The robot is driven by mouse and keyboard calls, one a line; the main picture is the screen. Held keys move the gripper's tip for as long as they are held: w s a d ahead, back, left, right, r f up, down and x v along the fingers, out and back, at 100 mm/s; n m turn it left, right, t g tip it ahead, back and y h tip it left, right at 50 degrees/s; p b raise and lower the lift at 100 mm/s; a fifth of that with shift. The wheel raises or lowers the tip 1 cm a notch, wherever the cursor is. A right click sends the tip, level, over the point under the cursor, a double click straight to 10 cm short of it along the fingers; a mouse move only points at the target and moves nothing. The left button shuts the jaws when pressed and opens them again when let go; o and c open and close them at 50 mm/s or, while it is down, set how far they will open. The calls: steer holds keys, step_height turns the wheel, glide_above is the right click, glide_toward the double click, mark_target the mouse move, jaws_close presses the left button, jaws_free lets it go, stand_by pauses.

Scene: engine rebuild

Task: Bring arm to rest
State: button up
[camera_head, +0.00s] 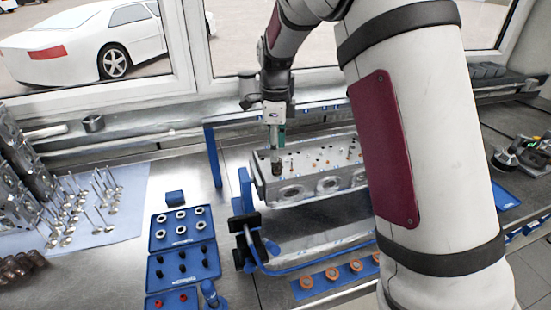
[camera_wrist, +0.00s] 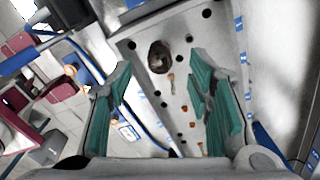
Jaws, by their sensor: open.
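My gripper (camera_head: 275,138) points down just above the left end of the engine cylinder head (camera_head: 275,187) in the head view. In the wrist view my gripper (camera_wrist: 165,105) has its two green-padded fingers spread apart, with nothing between them. A dark round part (camera_wrist: 160,56) sits on the cylinder head's top face (camera_wrist: 205,62), beyond the fingertips. That dark part (camera_head: 277,167) also shows right below the gripper in the head view. Several small orange and dark holes or pieces dot the top face. My arm hides the head's right end.
A blue frame (camera_head: 212,155) stands around the cylinder head. Blue trays (camera_head: 181,243) with rings and small parts lie to the left. Valves (camera_head: 95,205) stand on a pale sheet further left. A blue strip with orange rings (camera_head: 306,282) lies in front. The window wall is behind.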

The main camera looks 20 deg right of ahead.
steer(key=s+r+n+t, duration=0.2)
steer(key=s+r+n, duration=0.45)
steer(key=r, duration=0.65)
steer(key=s+n+t+b, duration=0.2)
steer(key=s+n+t, duration=0.1)
steer(key=s+n, duration=1.3)
steer(key=s, duration=0.6)
steer(key=shift+s+d+t, duration=0.15)
steer(key=shift+s+t, duration=0.05)
steer(key=shift+t, duration=0.1)
steer(key=shift+r, duration=0.1)
